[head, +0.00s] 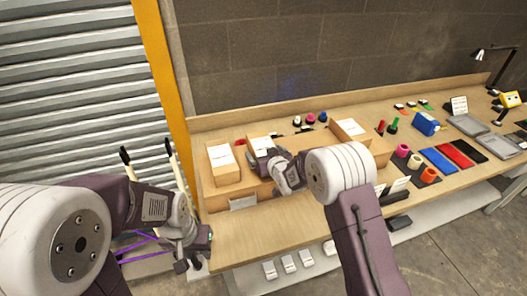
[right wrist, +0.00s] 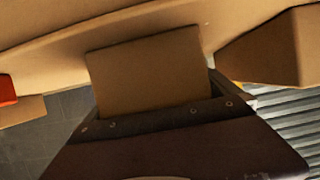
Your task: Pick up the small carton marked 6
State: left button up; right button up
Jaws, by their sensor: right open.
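Several small brown cartons with white labels stand on a wooden raised box on the bench. In the head view I see a left carton (head: 224,168), a middle carton (head: 259,143) and a right carton (head: 349,130). Their label marks are too small to read. My right gripper (head: 263,165) is open at the middle carton and partly covers it. In the right wrist view a carton (right wrist: 150,72) fills the space before the open jaws, and another carton (right wrist: 275,48) lies to the right. My left gripper (head: 195,261) hangs low, left of the bench; its jaws are unclear.
The wooden bench (head: 235,243) runs along the wall. To the right are tape rolls (head: 402,150), coloured mats (head: 440,160), a blue box (head: 426,122) and grey trays (head: 470,124). Small bottles (head: 310,118) stand behind the cartons. White boxes (head: 289,263) sit on the lower shelf.

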aim_at(265, 149)
jog(key=shift+s+d, duration=0.1)
jog(key=c, duration=0.4)
jog(key=shift+r, duration=0.1)
jog(key=c, duration=1.6)
jog(key=shift+o, duration=0.2)
jog(key=shift+r, duration=0.15)
notch_tip(265, 149, up, 10)
jog(key=shift+f+b, duration=0.15)
jog(key=shift+b, duration=0.15)
